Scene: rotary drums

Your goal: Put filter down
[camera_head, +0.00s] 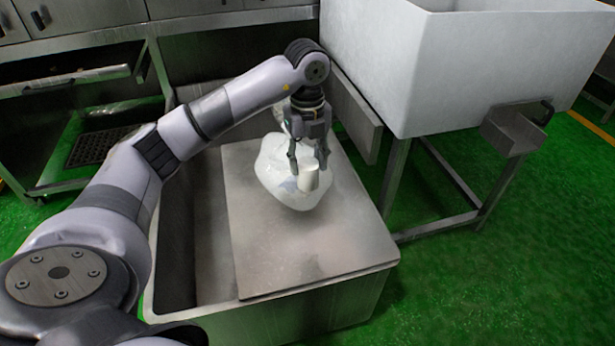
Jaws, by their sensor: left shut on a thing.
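The filter looks to be the white cylinder (308,176) between the fingers of my left gripper (308,168). The gripper points down and is shut on it. Under and around the cylinder is a translucent whitish bag-like thing (283,190), on the flat metal lid (290,250). I cannot tell whether the cylinder is part of this bag-like thing or whether it touches the lid. My left arm reaches in from the left over the metal bin. My right gripper is not in view.
The lid covers most of a metal bin (345,310), with an open gap (178,240) at its left. A large white tub (450,70) on a metal stand rises behind right. Metal cabinets (75,18) stand at the back left. The front of the lid is clear.

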